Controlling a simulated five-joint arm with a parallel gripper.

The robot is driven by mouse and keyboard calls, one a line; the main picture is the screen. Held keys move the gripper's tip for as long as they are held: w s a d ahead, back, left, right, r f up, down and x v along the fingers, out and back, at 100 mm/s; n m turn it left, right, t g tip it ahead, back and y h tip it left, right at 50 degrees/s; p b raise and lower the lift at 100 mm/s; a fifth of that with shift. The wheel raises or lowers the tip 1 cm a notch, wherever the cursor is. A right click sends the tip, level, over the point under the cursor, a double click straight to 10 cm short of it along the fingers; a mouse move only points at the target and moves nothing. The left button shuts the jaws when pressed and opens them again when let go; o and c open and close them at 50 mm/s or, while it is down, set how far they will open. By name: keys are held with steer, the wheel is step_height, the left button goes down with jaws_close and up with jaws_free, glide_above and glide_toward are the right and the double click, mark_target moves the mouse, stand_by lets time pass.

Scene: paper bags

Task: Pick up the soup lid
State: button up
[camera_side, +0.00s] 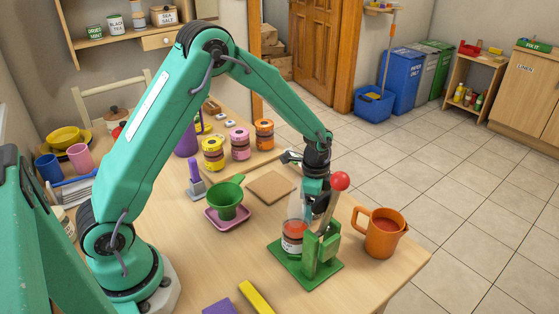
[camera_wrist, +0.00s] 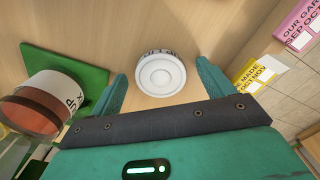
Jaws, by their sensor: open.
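A jar with a partly readable label (camera_wrist: 50,105), reddish inside, is left of my gripper in the wrist view. In the side view it stands on a green press (camera_side: 325,260) with a red-knobbed lever. I cannot make out the lid in the side view.
An orange mug (camera_side: 381,235) stands right of the press. A green funnel (camera_side: 228,197) sits on a pink tray (camera_side: 227,218), near a tan square board (camera_side: 271,187). Several striped jars stand behind. Yellow (camera_side: 256,297) and purple (camera_side: 219,307) blocks lie at the front.

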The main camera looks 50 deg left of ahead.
stand_by(0.4)
steer(key=c, duration=1.1)
steer(key=shift+o, duration=0.2)
steer(key=shift+r, duration=0.1)
step_height(320, 180, up, 10)
stand_by(0.4)
steer(key=s+d+r+m, duration=0.3)
steer(key=s, duration=0.3)
steer(key=s+d+r+m, duration=0.3)
steer(key=s, duration=0.2)
steer(key=shift+s+d, duration=0.35)
steer(key=shift+f, duration=0.15)
